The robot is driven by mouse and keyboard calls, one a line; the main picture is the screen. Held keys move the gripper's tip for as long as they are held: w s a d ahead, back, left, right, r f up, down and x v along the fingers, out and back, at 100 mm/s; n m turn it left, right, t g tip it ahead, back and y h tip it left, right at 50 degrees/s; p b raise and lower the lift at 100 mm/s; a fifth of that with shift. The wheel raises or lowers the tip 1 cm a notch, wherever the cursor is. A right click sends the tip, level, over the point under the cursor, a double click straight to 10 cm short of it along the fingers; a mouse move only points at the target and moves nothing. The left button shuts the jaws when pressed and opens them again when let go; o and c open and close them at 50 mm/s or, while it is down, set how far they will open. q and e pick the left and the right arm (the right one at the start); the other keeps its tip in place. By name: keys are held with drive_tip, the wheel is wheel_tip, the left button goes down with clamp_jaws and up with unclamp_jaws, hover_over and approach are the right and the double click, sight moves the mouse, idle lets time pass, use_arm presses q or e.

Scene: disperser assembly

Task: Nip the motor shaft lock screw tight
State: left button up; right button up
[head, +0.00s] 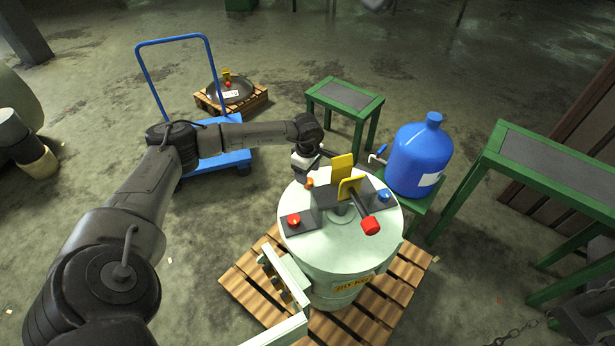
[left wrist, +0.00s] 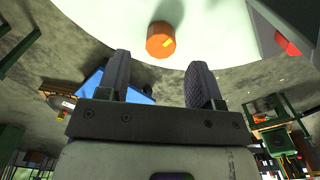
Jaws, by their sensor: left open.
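A pale green drum-shaped machine (head: 340,235) stands on a wooden pallet. A short orange knob (head: 309,183), perhaps the lock screw, sits near the far left edge of its top; none is labelled as such. A red knob (head: 293,220) and a blue knob (head: 383,196) sit on dark plates, with yellow plates (head: 344,168) and a red-ended handle (head: 370,225) mid-top. My left gripper (head: 322,160) is over the far edge, close to the orange knob. In the left wrist view, its fingers (left wrist: 158,75) are apart and empty, with the orange knob (left wrist: 160,40) beyond their tips. My right gripper is not in view.
A blue jug (head: 416,158) on a green stand is close to the drum's right. Green tables (head: 345,98) stand behind and at right. A blue trolley (head: 212,145) and a pallet with a dark round lid (head: 230,90) are at back left. Floor at left is partly clear.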

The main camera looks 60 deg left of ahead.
use_arm(q)
wheel_tip(320, 180, up, 10)
drive_tip(key=p, duration=0.2)
drive_tip(key=shift+f, duration=0.25)
idle(0.5)
